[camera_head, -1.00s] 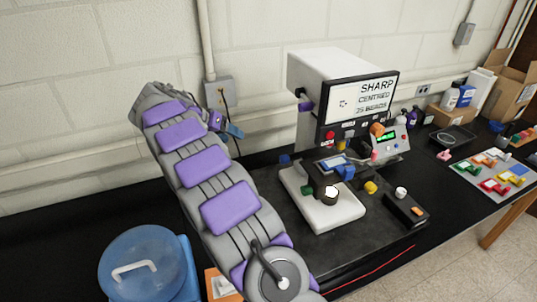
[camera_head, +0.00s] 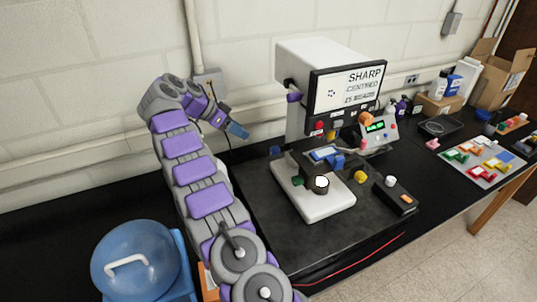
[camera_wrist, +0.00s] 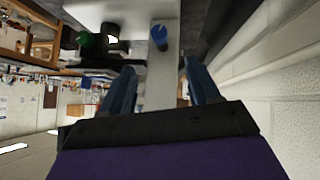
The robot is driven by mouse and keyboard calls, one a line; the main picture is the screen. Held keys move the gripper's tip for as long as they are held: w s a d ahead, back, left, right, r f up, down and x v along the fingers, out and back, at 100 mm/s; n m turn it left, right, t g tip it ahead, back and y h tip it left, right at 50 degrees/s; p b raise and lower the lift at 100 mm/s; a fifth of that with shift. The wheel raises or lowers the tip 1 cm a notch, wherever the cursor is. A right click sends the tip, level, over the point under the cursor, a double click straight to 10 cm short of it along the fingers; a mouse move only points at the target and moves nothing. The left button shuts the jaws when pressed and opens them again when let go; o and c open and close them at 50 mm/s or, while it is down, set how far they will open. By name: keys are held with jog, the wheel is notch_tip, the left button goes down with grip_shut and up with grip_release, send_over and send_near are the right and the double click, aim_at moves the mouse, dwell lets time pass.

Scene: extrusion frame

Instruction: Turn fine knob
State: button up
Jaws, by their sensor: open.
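A white microscope-like instrument (camera_head: 318,210) stands on the dark bench, with a screen (camera_head: 346,90) reading "SHARP", "CENTRED" and a beads line. On its left side are a blue knob (camera_head: 275,151) and a green knob (camera_head: 299,182). I cannot tell from a label which is the fine knob. My gripper (camera_head: 238,131) is open and empty, left of the instrument and apart from the blue knob. It also shows in the wrist view (camera_wrist: 160,85).
A yellow knob (camera_head: 361,177) and a black box with buttons (camera_head: 395,196) are on the instrument's right. A blue lidded container (camera_head: 140,262) stands at the front left. The wall (camera_head: 90,80) runs close behind my arm. A small unit with a green display (camera_head: 378,130) is behind.

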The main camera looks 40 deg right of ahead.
aim_at(271, 149)
jog(key=b+x, duration=0.7)
jog(key=x, duration=0.8)
jog(key=shift+d, duration=0.15)
jog(key=c, duration=1)
